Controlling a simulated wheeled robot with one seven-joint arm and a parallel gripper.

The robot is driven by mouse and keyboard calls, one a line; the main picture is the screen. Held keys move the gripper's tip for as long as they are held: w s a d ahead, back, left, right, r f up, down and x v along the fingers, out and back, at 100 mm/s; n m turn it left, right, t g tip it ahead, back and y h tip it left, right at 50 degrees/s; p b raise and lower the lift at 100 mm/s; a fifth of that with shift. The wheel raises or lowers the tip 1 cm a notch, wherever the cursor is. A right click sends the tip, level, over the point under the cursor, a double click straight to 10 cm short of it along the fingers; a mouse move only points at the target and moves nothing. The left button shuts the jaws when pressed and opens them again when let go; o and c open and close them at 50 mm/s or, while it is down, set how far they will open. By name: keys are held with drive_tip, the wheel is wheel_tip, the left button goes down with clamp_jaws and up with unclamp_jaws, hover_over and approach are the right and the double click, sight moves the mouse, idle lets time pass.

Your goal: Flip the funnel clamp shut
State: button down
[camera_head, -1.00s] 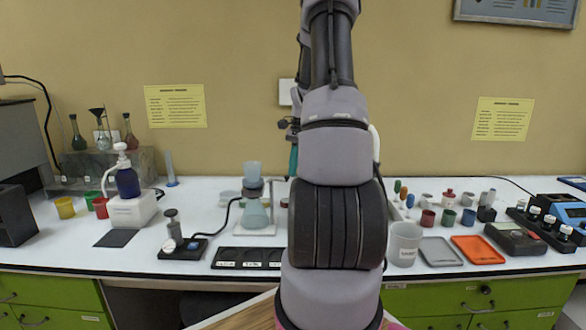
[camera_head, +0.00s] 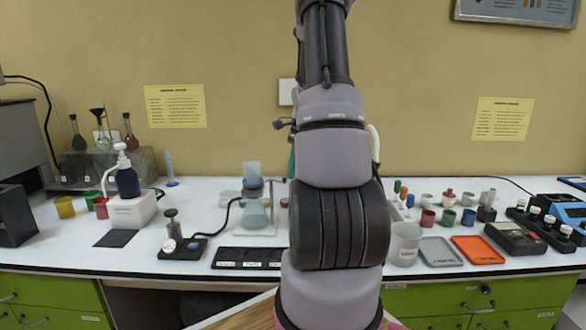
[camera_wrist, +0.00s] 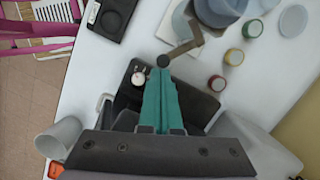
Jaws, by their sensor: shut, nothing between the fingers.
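The filter funnel (camera_head: 252,174) stands on a flask (camera_head: 256,213) at the bench's middle, left of my arm. In the wrist view the blue-grey funnel (camera_wrist: 218,8) is cut off by the top edge. The clamp arm (camera_wrist: 184,46), a brown bent lever, sticks out from the funnel's side, with a dark round knob (camera_wrist: 163,60) at its near end. My gripper (camera_wrist: 164,74) has teal fingers closed together with nothing between them. Its tips appear just below the knob in the picture; I cannot tell whether they touch. In the head view my arm hides most of the gripper.
Small capped jars (camera_wrist: 234,57) stand to the right, and a grey beaker (camera_wrist: 60,142) to the left. A black panel (camera_wrist: 92,12) is at the top left. White bench is clear between panel and device.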

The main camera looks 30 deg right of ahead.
drive_tip(key=a+m, duration=0.1)
drive_tip(key=m, duration=0.1)
drive_tip(key=s+a+m+t, duration=0.1)
drive_tip(key=a+m, duration=0.1)
drive_tip(key=m, duration=0.1)
drive_tip(key=a+m+h, duration=0.1)
drive_tip(key=a+m, duration=0.1)
drive_tip(key=m, duration=0.1)
drive_tip(key=shift+s+t, duration=0.15)
drive_tip(key=shift+t, duration=0.15)
drive_tip(key=shift+w+d, duration=0.4)
drive_tip(key=shift+w, duration=0.25)
